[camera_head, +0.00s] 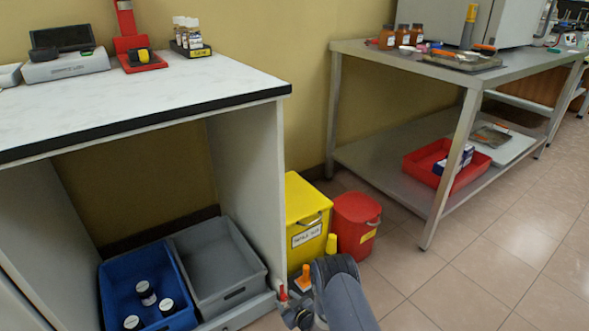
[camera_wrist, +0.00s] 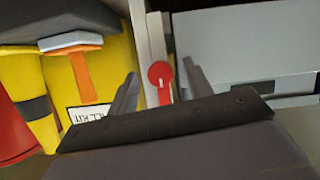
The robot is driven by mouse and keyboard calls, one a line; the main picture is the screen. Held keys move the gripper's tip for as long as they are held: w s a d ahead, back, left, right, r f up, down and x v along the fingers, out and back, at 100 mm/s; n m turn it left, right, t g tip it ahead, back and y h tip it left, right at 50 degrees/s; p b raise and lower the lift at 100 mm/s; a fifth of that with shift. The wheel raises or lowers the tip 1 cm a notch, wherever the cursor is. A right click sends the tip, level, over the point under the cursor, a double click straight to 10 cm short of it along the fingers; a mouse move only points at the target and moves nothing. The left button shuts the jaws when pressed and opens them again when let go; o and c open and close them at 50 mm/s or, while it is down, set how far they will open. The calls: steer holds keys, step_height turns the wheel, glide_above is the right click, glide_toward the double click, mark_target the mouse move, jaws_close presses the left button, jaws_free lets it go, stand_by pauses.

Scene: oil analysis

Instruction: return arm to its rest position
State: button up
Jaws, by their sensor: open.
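My gripper (camera_wrist: 160,88) is open, with its two fingers apart and nothing visible between them. In the wrist view a red round-headed piece (camera_wrist: 161,75) shows beyond the gap between the fingers, against a pale upright panel edge. In the head view my grey arm reaches in from the bottom edge, low beside the right end of the white bench. The red piece also shows there (camera_head: 283,293), at the bench's lower corner. My fingertips are hard to make out in the head view.
A yellow bin (camera_head: 306,215) and a red bin (camera_head: 354,222) stand close behind my arm. A blue crate (camera_head: 128,275) with black-capped bottles and a grey crate (camera_head: 215,262) sit under the white bench (camera_head: 150,97). A metal table (camera_head: 450,75) stands right. Floor is clear at lower right.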

steer(key=n+h, duration=0.1)
steer(key=n, duration=0.1)
steer(key=n+t+h, duration=0.1)
steer(key=n, duration=0.1)
steer(key=shift+s+a+f+t, duration=0.1)
steer(key=shift+s+a+t, duration=0.1)
steer(key=shift+t, duration=0.1)
steer(key=shift+p+v, duration=0.5)
steer(key=shift+v, duration=0.3)
steer(key=shift+s+d+r, duration=0.25)
steer(key=shift+s, duration=0.25)
